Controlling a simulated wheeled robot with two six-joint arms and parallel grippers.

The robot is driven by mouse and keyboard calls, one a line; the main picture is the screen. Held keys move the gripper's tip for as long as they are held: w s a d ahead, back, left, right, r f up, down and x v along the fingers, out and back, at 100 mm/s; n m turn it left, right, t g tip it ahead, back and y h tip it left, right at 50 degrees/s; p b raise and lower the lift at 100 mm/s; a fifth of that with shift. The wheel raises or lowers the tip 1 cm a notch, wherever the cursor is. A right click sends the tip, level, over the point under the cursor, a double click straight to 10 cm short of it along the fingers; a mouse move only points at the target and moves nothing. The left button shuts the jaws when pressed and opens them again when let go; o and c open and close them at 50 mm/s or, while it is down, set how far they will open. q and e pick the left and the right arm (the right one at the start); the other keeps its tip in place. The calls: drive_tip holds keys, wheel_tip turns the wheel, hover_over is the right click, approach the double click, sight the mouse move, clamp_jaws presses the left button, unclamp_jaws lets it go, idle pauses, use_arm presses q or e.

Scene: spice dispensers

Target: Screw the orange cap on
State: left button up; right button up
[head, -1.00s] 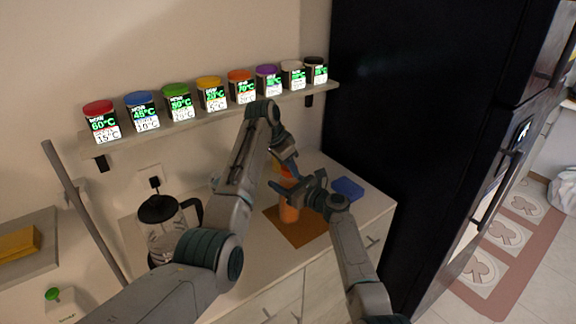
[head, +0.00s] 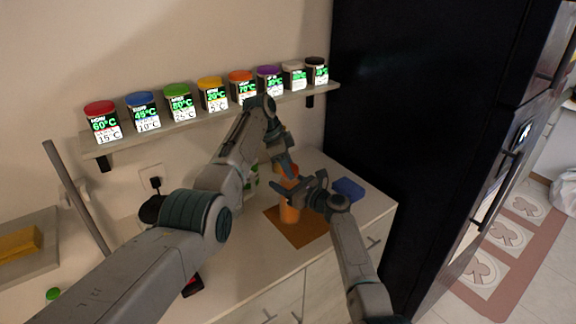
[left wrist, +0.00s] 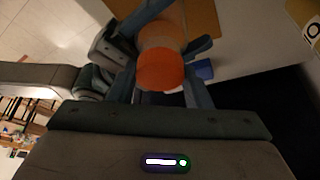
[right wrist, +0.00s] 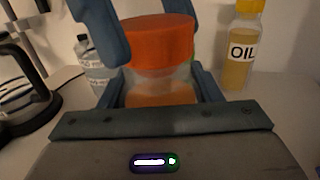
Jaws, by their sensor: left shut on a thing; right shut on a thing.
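A clear jar with orange contents (head: 289,213) stands upright on the brown mat (head: 310,236). The orange cap (right wrist: 158,40) sits over the jar's mouth; the jar (right wrist: 160,86) shows just below it. My left gripper (head: 287,174) reaches from above and is shut on the cap, with a finger on each side of it in the right wrist view. The cap also shows in the left wrist view (left wrist: 160,70). My right gripper (head: 291,196) is shut around the jar's body. Whether the cap is fully seated cannot be told.
A shelf (head: 212,117) with several colour-capped jars runs behind the arms. A blue block (head: 348,189) lies right of the mat. An oil bottle (right wrist: 241,50), a clear bottle (right wrist: 93,65) and a kettle (right wrist: 18,90) stand around the jar. A black fridge (head: 420,140) bounds the right.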

use_arm(q)
drive_tip(key=o, duration=0.8)
drive_tip(key=shift+o, duration=0.2)
drive_tip(key=n+t, duration=0.1)
drive_tip(key=n, duration=0.3)
drive_tip(key=shift+s+d+n+t, duration=0.1)
drive_tip(key=shift+s+n+t, duration=0.1)
drive_tip(key=shift+n+t, duration=0.15)
drive_tip(key=n+y, duration=0.1)
drive_tip(key=n, duration=0.1)
drive_tip(key=n+t, duration=0.1)
drive_tip(key=n, duration=0.2)
drive_tip(key=shift+s+d+t+y, duration=0.1)
drive_tip(key=shift+t+y, duration=0.15)
drive_tip(key=shift+y, duration=0.15)
drive_tip(key=n+y, duration=0.1)
drive_tip(key=n, duration=0.1)
drive_tip(key=n+t, duration=0.1)
drive_tip(key=n, duration=0.2)
drive_tip(key=shift+d+y, duration=0.2)
drive_tip(key=shift+y, duration=0.2)
drive_tip(key=n+y, duration=0.1)
drive_tip(key=n, duration=0.2)
drive_tip(key=n+y, duration=0.1)
drive_tip(key=n, duration=0.2)
drive_tip(key=shift+d, duration=0.1)
